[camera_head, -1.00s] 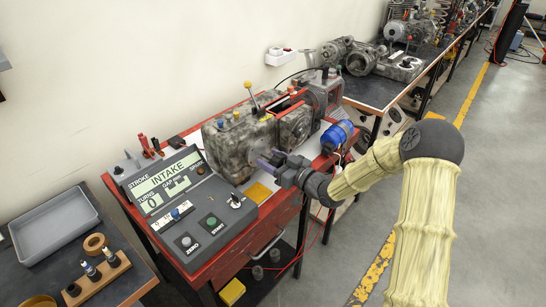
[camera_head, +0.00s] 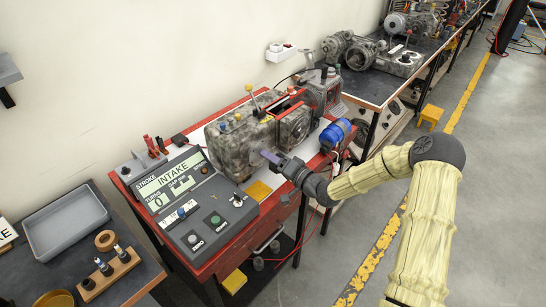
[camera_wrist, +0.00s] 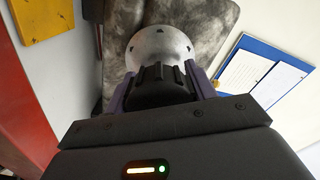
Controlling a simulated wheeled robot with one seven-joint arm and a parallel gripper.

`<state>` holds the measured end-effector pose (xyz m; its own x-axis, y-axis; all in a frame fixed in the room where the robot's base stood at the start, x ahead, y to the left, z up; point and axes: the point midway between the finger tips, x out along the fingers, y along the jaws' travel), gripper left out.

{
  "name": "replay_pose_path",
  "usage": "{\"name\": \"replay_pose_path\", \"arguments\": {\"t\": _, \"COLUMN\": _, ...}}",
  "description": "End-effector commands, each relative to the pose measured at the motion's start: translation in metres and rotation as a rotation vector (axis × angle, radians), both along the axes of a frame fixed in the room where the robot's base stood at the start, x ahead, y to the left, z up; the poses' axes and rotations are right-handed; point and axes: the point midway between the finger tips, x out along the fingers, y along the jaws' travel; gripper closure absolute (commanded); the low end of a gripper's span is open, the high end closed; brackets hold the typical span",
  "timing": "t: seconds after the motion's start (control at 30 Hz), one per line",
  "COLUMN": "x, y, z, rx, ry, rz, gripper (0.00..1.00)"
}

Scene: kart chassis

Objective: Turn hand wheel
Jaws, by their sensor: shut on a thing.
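The hand wheel shows in the wrist view as a round silver disc (camera_wrist: 160,45) with small dark holes and a black ribbed knob (camera_wrist: 163,84) in front. My gripper (camera_wrist: 162,88) has its purple fingers on either side of the black knob and is shut on it. In the head view my gripper (camera_head: 272,160) reaches to the lower right side of the grey engine block (camera_head: 232,142); the hand wheel is hidden there. The console display (camera_head: 172,184) reads "STROKE INTAKE" and "TURNS 0".
The red bench (camera_head: 212,262) carries the console, a blue cylinder (camera_head: 336,133) right of the engine and a yellow pad (camera_head: 258,191). A grey tray (camera_head: 66,222) lies on the left table. A blue-edged sheet (camera_wrist: 262,78) shows at the right in the wrist view.

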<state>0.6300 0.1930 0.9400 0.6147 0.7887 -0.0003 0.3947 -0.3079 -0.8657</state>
Motion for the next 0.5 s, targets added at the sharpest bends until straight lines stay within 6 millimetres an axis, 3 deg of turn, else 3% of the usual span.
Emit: {"name": "replay_pose_path", "arguments": {"t": 0.5, "x": 0.0014, "y": -0.0007, "z": 0.0019, "rx": 0.190, "ry": 0.237, "rz": -0.003, "gripper": 0.67}}
